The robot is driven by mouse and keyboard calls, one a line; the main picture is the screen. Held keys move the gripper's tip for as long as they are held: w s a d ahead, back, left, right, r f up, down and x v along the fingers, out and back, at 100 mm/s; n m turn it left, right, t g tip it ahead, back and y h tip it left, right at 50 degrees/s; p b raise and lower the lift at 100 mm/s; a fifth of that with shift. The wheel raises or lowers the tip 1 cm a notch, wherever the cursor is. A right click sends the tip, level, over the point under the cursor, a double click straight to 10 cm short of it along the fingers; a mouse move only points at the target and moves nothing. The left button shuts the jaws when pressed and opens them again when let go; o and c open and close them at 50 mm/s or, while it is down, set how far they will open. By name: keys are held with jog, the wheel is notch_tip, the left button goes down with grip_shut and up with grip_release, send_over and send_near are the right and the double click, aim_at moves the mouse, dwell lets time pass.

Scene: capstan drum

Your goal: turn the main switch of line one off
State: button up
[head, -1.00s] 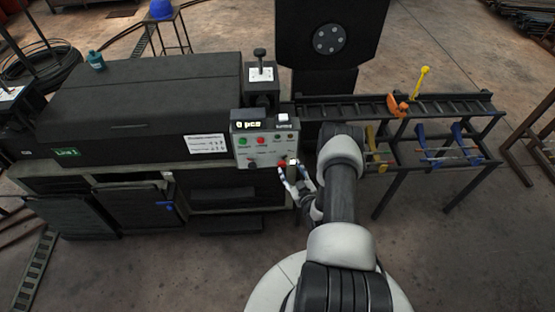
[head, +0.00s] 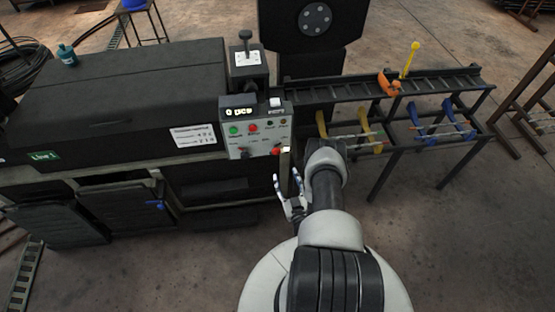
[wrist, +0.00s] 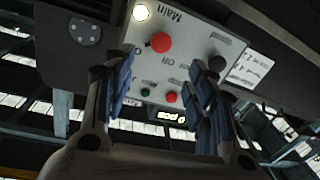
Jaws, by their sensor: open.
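The grey control panel (head: 262,138) of line one faces me in the head view. Its red main switch (head: 276,152) is at the lower right, beside a lit white lamp (head: 286,149). In the wrist view the red knob (wrist: 161,43) sits near the word Main and the lit lamp (wrist: 141,12). A small dark mark shows on the knob's left side; I cannot tell surely which label it faces. My gripper (head: 288,178) is open and empty, below and in front of the panel, apart from the switch. Its fingers (wrist: 163,72) frame the panel in the wrist view.
A black knob (wrist: 217,62) sits beside the main switch. Green (head: 233,130) and red (head: 253,128) buttons are above. The green Line 1 sign (head: 44,156) is on the machine at left. A roller conveyor (head: 440,82) stands right. The floor in front is clear.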

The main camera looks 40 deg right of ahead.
aim_at(277, 153)
jog(key=b+x, duration=0.4)
jog(key=x, duration=0.8)
jog(key=shift+w, duration=0.2)
jog(key=c, duration=1.1)
